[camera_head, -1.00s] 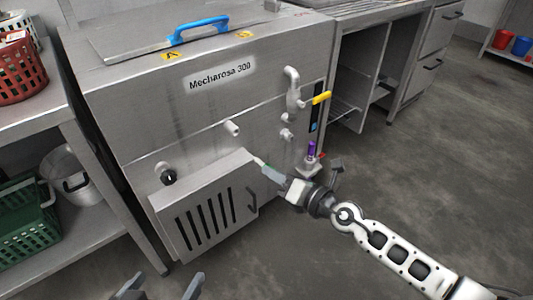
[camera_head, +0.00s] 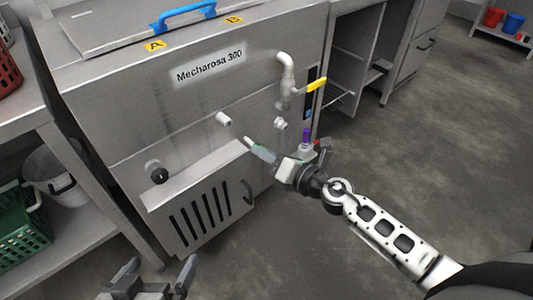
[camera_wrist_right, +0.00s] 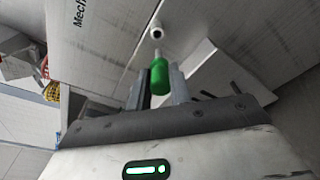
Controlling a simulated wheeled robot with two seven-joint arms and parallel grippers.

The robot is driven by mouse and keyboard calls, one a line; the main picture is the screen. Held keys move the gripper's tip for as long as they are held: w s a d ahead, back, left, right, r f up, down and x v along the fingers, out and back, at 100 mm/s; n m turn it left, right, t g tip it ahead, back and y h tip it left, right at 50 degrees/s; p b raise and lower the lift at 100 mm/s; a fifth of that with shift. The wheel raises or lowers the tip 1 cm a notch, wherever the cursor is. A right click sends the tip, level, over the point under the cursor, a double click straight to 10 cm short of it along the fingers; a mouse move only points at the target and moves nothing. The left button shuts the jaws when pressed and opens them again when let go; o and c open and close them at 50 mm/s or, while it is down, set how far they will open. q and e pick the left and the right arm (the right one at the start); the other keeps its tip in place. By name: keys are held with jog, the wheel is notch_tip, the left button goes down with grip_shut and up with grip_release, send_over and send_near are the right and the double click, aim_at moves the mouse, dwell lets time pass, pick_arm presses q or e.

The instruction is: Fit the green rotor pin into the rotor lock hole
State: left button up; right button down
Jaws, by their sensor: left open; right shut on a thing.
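The green rotor pin (camera_wrist_right: 158,76) is between the fingers of my right gripper (camera_head: 262,154), which is shut on its green body. Its pale tip points forward and up toward a short white tube (camera_head: 223,118) on the machine's front, which looks like the rotor lock hole. In the right wrist view the tube's dark opening (camera_wrist_right: 156,32) is just ahead of the pin tip, with a small gap between them. In the head view, the fingers hide most of the pin. My left gripper (camera_head: 158,276) is open and empty at the bottom left.
The steel machine labelled Mecharosa 300 (camera_head: 209,66) has a slotted box (camera_head: 205,200) protruding below the tube. A black knob (camera_head: 157,173), a white pipe with a yellow lever (camera_head: 316,85), and a purple-topped part (camera_head: 306,136) are nearby. The floor at right is clear.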

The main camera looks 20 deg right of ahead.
aim_at(252, 142)
jog(key=shift+r+x, duration=0.1)
jog(key=shift+x, duration=0.5)
jog(key=shift+r+x, duration=0.15)
jog(key=shift+x, duration=0.4)
jog(key=shift+d+x, duration=0.1)
jog(key=shift+x, duration=0.6)
jog(key=shift+d+x, duration=0.15)
jog(key=shift+x, duration=0.55)
pick_arm(q)
jog(key=shift+a+f, duration=0.1)
jog(key=shift+f, duration=0.2)
pick_arm(e)
jog(key=shift+w, duration=0.15)
pick_arm(q)
jog(key=shift+r, duration=0.3)
pick_arm(e)
jog(key=shift+r, duration=0.1)
pick_arm(q)
jog(key=shift+f, duration=0.4)
pick_arm(e)
jog(key=shift+d+r+x, duration=0.1)
jog(key=shift+r+x, duration=0.05)
jog(key=shift+x, duration=1.15)
jog(key=shift+d+r+x, duration=0.1)
jog(key=shift+r+x, duration=0.05)
jog(key=shift+x, duration=1.15)
jog(key=c, duration=1.2)
grip_release()
jog(key=shift+w, duration=0.15)
jog(key=shift+f, duration=0.1)
